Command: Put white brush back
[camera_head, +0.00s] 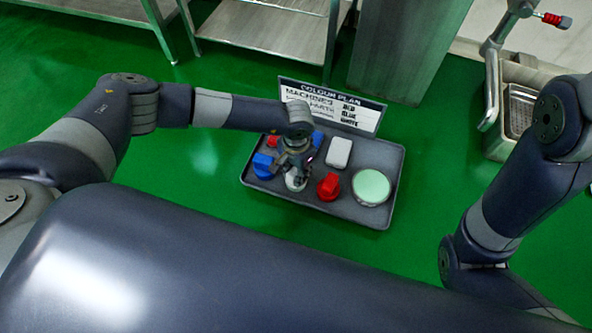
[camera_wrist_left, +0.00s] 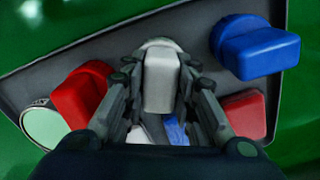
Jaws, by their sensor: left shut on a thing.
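The white brush (camera_head: 296,182) is at the front of the grey tray (camera_head: 345,212), between a blue brush and a red brush. My left gripper (camera_head: 296,169) is over it from above, with its fingers shut on its handle. In the left wrist view the white handle (camera_wrist_left: 158,82) stands between the two fingers (camera_wrist_left: 157,72). I cannot tell whether the brush still touches the tray. My right arm shows at the right, but its gripper is out of view.
The tray also holds the blue brush (camera_head: 263,166), the red brush (camera_head: 328,187), a white block (camera_head: 339,152), a red block (camera_wrist_left: 245,112) and a round pale-green-topped container (camera_head: 371,186). A colour plan sign (camera_head: 345,108) stands at the tray's back edge. Green floor surrounds it.

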